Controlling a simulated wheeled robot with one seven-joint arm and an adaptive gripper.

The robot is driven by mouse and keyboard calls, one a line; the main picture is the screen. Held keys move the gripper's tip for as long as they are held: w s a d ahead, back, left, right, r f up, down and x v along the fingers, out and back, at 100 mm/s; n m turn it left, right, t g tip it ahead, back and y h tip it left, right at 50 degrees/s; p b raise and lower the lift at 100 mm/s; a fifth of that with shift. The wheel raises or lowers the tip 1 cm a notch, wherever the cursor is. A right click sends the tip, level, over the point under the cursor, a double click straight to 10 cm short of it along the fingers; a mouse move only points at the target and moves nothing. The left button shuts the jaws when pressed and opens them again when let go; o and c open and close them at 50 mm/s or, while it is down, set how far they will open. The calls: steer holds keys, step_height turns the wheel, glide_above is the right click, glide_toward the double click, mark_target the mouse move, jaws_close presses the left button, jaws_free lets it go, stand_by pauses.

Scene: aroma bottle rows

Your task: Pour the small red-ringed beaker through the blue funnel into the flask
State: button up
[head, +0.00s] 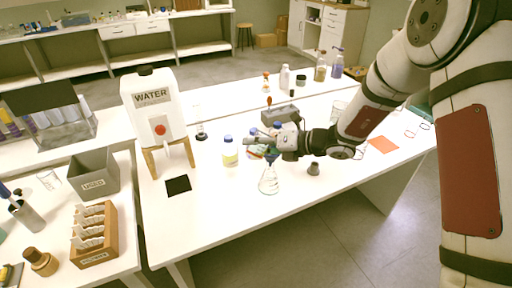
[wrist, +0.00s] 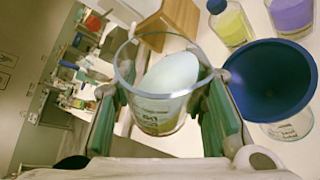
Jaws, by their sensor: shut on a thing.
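My gripper (wrist: 168,118) is shut on a clear glass beaker, its green pads on both sides of it. The beaker (wrist: 158,117) has dark print on its wall and a pale oval area and yellowish tint inside; I cannot make out a red ring. The blue funnel (wrist: 268,82) is just right of the beaker in the wrist view, apart from my right finger or nearly touching. The flask (wrist: 288,128) shows partly below the funnel. In the head view my gripper (head: 262,143) is above the clear conical flask (head: 268,183), hiding much of the held beaker.
A grey box (head: 280,116) is behind my gripper. The water tank (head: 157,110) stands at left. The table front is clear.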

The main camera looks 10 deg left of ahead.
steer(key=shift+f, duration=0.2)
steer(key=shift+f+m+g+y, duration=0.2)
steer(key=shift+m+g+y, duration=0.1)
steer(key=shift+m, duration=0.3)
stand_by(0.9)
steer(key=shift+r+m+g+y, duration=0.5)
steer(key=shift+r+m+y, duration=0.1)
steer(key=shift+m, duration=0.5)
stand_by(5.1)
